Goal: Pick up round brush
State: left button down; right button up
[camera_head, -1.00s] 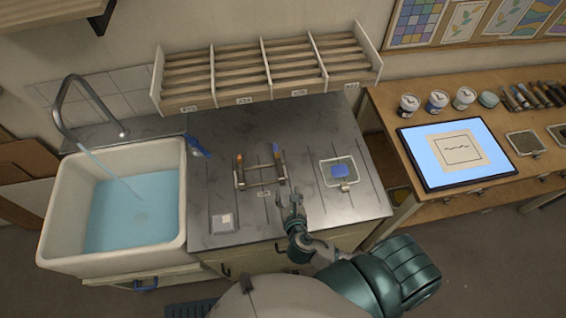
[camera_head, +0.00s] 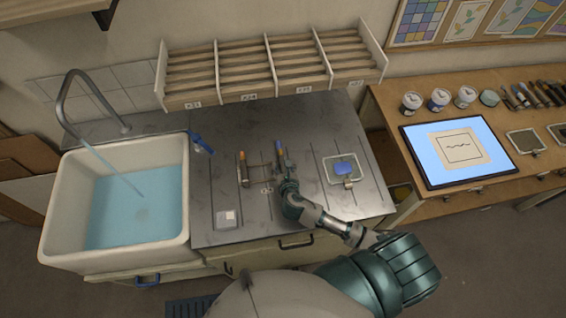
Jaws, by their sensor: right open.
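Two brushes lie on a small rack (camera_head: 259,169) on the metal counter. The left brush (camera_head: 243,168) has an orange end, and the right brush (camera_head: 278,146) has a blue end. I cannot tell from their shape which one is round. My right gripper (camera_head: 285,162) is open at the right brush and covers its lower part and the right side of the rack. I cannot tell whether the fingers are around the brush or touch it. My left gripper is out of view.
A sink (camera_head: 60,215) with water and a running tap is at the left. A glass tray (camera_head: 331,178) with a blue pad lies right of the rack, and a small pale box (camera_head: 227,218) lies in front. A slotted rack (camera_head: 272,95) stands behind. A blue tool (camera_head: 201,144) lies by the sink.

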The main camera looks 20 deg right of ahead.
jog(key=shift+s, duration=0.1)
jog(key=shift+c, duration=1)
grip_shut()
jog(key=shift+d, duration=0.1)
